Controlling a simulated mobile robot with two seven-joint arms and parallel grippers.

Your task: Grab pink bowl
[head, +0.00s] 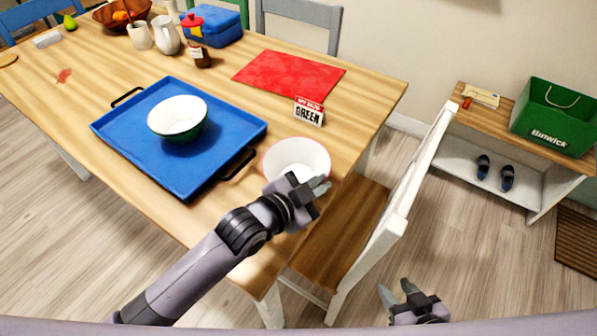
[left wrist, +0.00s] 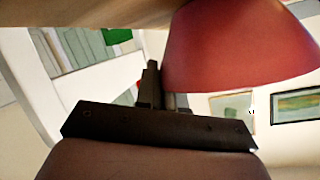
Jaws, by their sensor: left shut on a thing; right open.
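The pink bowl (head: 297,153) has a white inside and a pink rim. It stands near the table's right front edge. Its pink-red outer side fills the upper right of the left wrist view (left wrist: 235,45). My left gripper (head: 319,185) is at the bowl's near side, shut on its edge. Its fingers also show against the bowl in the left wrist view (left wrist: 165,88). The fingers hide part of the near rim in the head view. My right gripper (head: 397,292) is open and empty, low over the floor, right of the chair.
A blue tray (head: 115,128) holding a green bowl (head: 178,118) lies left of the pink bowl. A white chair (head: 398,215) with wooden seat stands close on the right.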

